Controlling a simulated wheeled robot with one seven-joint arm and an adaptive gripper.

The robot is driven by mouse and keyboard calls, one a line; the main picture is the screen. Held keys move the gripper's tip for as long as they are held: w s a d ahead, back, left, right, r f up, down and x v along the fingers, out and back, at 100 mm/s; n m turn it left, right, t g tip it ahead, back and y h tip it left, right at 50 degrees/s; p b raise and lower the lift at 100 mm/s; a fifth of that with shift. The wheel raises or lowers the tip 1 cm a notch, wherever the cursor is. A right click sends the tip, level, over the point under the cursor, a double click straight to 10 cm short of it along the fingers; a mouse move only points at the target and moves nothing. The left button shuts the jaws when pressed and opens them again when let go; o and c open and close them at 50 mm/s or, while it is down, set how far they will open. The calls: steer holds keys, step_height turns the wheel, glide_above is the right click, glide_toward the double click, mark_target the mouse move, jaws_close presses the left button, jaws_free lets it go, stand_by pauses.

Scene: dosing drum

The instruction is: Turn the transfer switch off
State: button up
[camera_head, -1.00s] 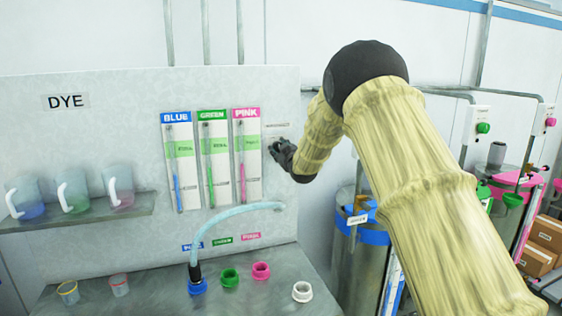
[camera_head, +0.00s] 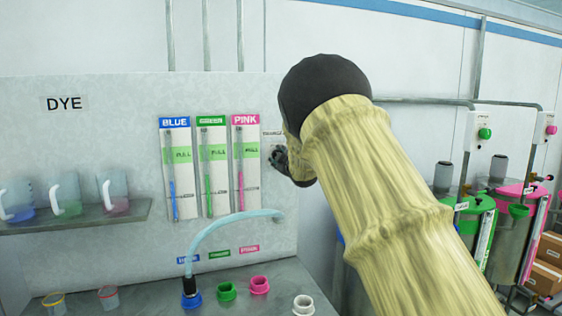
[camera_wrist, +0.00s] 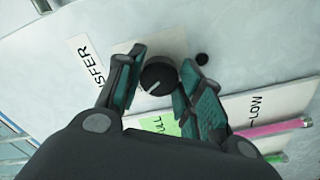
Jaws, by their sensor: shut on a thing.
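The transfer switch is a round black knob (camera_wrist: 158,76) with a pale pointer line, on a light plate in the wrist view. A label ending in "SFER" (camera_wrist: 90,65) is beside it, partly covered by my finger. My gripper (camera_wrist: 160,82) has its two fingers on either side of the knob, shut on it. In the head view my gripper (camera_head: 279,158) is at the panel just right of the pink gauge, and it hides the knob. The pointer line slants in the wrist view; I cannot read any position marks.
Blue, green and pink gauges (camera_head: 245,165) are close left of my gripper. A clear hose (camera_head: 235,218) arcs below them to a blue port (camera_head: 191,300). Jugs stand on a shelf (camera_head: 95,215) at left. Green and pink drums (camera_head: 512,240) are at right.

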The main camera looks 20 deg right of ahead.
steer(key=shift+f, duration=0.1)
steer(key=o, duration=1)
steer(key=shift+s, duration=0.1)
steer(key=s, duration=1.1)
steer(key=shift+s+d, duration=0.15)
steer(key=shift+s, duration=0.25)
steer(key=shift+d, duration=0.15)
